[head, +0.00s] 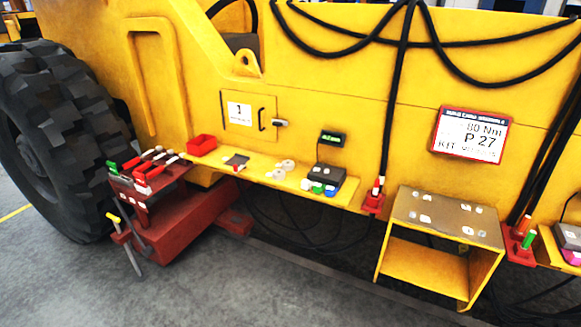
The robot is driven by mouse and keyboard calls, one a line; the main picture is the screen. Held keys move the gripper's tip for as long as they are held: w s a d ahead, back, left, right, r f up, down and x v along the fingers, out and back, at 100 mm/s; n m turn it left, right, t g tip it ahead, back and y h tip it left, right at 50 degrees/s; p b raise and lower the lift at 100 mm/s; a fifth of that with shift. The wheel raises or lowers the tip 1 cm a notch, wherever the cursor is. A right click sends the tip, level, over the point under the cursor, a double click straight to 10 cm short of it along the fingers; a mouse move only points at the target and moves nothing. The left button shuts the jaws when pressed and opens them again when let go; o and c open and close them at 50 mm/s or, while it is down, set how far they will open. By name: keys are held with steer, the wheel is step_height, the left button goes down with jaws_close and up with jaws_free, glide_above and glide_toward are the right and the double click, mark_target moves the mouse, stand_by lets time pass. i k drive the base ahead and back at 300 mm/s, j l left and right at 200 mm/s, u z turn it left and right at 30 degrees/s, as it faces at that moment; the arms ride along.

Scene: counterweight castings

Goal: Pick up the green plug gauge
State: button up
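Several small green things show in the head view, and I cannot tell for sure which is the green plug gauge. A short green piece (318,187) stands on the yellow shelf between a white piece (306,184) and a blue piece (330,190), in front of a dark box. A green upright piece (528,240) stands beside an orange one (523,226) in a red holder at the far right. A green-ended tool (112,168) is at the left of the red tool rack. My gripper is not in view.
The yellow shelf (346,193) also bears a red bin (201,145), pale rings (286,166) and a dark box (325,178) with a green display above. A yellow stand (442,225) holds small pale pieces. Black cables hang in front.

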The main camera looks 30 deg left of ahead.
mark_target(531, 234)
steer(key=i+l+z, duration=0.1)
steer(key=i+z, duration=0.2)
steer(key=i, duration=0.75)
steer(key=i+j+z, duration=0.1)
steer(key=i+z, duration=0.2)
steer(key=i, duration=0.75)
